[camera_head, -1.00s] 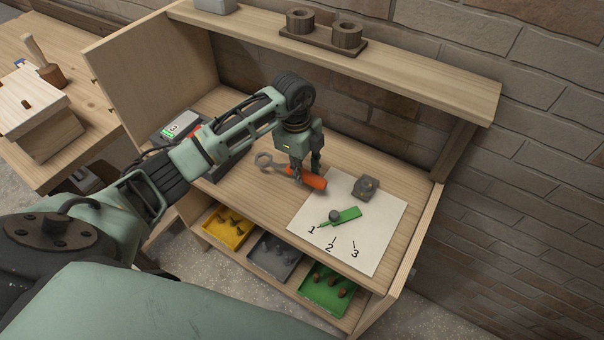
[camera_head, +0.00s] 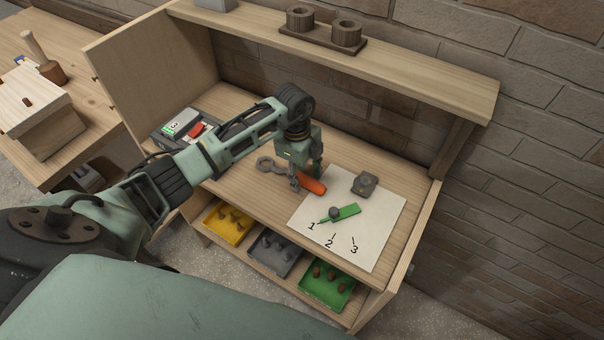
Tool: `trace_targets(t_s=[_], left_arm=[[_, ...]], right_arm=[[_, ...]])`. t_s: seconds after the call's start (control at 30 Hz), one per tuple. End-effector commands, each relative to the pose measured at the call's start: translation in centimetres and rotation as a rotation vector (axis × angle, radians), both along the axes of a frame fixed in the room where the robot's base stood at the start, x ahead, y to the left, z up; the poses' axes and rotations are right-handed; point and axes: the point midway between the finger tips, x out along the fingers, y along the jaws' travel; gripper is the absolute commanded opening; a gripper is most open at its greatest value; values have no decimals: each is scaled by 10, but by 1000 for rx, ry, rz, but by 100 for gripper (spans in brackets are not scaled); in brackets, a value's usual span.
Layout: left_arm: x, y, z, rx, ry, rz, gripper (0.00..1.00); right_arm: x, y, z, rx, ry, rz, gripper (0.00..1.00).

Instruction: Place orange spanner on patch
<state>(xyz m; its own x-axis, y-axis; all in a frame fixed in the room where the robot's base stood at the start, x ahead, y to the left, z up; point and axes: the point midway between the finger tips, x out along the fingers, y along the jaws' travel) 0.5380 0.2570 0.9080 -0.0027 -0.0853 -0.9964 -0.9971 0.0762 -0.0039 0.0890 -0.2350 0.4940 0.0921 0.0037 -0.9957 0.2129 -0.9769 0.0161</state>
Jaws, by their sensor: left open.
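The orange spanner (camera_head: 313,186) has an orange handle and a grey ring end. It lies on the wooden bench top, its handle end at or over the left edge of the white patch (camera_head: 381,238); the overlap is hard to tell. My left gripper (camera_head: 306,184) is open, pointing down over the spanner, with its fingers around the handle near the middle. Part of the spanner is hidden by the fingers. The patch is marked 1, 2 and 3. My right gripper is not in view.
On the patch lie a green tool (camera_head: 346,212) and a small grey block (camera_head: 365,184). A dark case (camera_head: 170,133) stands at the bench's left. Yellow (camera_head: 215,236), grey (camera_head: 262,272) and green (camera_head: 318,302) trays sit below. A shelf (camera_head: 400,80) overhangs the back.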

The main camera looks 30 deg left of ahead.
Motion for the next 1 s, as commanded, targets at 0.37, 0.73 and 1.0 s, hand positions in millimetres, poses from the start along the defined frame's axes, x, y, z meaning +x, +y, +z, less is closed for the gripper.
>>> trace_targets(t_s=[0.37, 0.73, 1.0], left_arm=[[2, 3, 25, 1, -5, -2, 43], [1, 9, 101, 1, -5, -1, 43], [0, 10, 122, 0, -1, 0, 43]], right_arm=[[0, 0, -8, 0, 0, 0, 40], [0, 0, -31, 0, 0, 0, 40], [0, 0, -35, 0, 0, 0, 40]])
